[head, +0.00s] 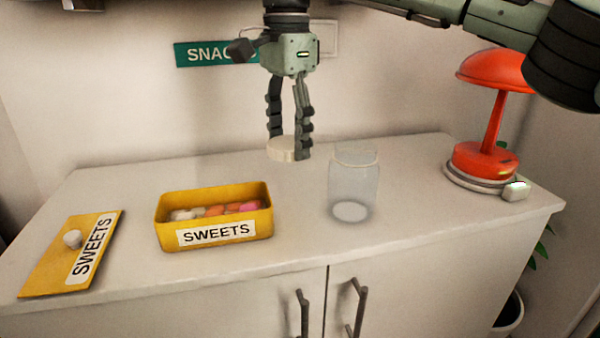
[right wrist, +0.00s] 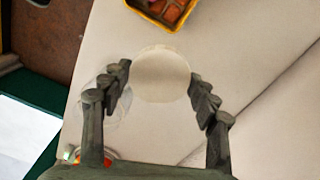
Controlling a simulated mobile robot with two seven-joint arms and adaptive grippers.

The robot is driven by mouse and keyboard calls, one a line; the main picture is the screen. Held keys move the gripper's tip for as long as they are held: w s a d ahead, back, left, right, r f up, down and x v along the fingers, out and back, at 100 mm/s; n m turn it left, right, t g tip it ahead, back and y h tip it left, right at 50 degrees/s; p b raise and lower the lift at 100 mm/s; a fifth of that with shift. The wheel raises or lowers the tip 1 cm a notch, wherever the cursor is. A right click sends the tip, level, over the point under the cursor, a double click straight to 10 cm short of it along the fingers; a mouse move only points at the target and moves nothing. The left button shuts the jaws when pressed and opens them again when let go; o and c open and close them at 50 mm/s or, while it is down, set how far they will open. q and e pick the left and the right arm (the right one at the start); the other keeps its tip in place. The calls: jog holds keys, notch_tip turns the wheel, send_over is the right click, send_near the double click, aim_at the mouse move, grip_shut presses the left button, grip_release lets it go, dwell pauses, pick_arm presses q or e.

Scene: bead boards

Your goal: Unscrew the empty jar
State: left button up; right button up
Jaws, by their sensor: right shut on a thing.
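The clear glass jar (head: 353,185) stands upright and empty on the cabinet top, with no lid on it. Its faint outline also shows behind the left finger in the right wrist view (right wrist: 108,110). My right gripper (head: 289,147) is shut on a pale round lid (head: 281,150), held in the air left of the jar and apart from it. In the right wrist view the lid (right wrist: 161,75) sits between the two fingertips. My left gripper is not in view.
A yellow SWEETS box (head: 168,231) holding several sweets stands left of the jar. A red lamp (head: 485,163) stands at right. The cabinet top (head: 300,232) is clear in front.

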jog(key=shift+w+f, duration=0.25)
jog(key=shift+w, duration=0.05)
send_over(290, 204)
notch_tip(290, 204, down, 4)
jog(key=shift+f, duration=0.25)
notch_tip(290, 204, down, 5)
jog(key=shift+r, duration=0.2)
jog(key=shift+w+f, duration=0.1)
jog(key=shift+f, duration=0.3)
jog(key=o, duration=1.3)
jog(key=shift+r, duration=0.1)
pick_arm(q)
jog(key=shift+s+f, duration=0.3)
jog(key=shift+s, duration=0.05)
